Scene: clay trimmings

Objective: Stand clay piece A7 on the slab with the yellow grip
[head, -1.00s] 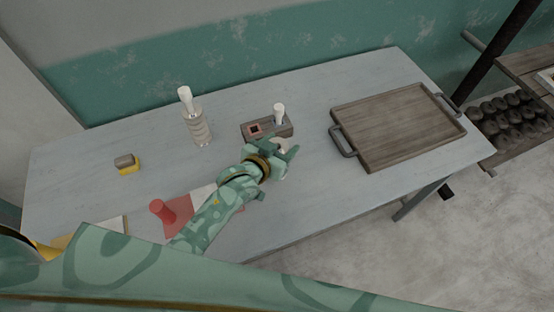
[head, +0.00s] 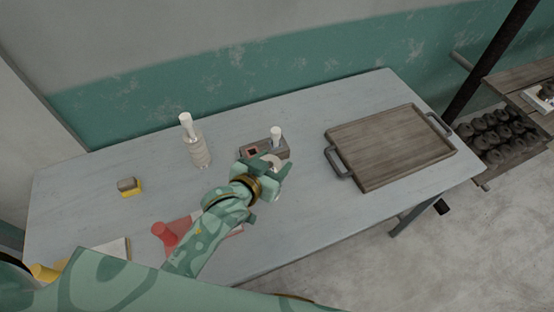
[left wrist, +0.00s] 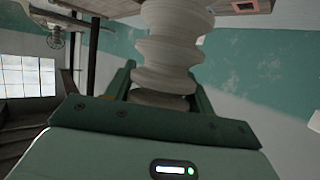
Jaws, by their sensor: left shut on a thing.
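My left gripper (head: 272,174) is shut on a pale ridged clay piece (left wrist: 168,48), just in front of a small wooden block. In the left wrist view the piece stands between the two fingers. No label on it can be read, so I cannot tell whether it is A7. The pale slab (head: 118,247) with the yellow grip (head: 48,271) lies at the near left of the table, partly hidden by my arm. My right gripper is not in view.
The wooden block (head: 250,151) has a square hole and a white peg (head: 276,134). The table's left back is clear.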

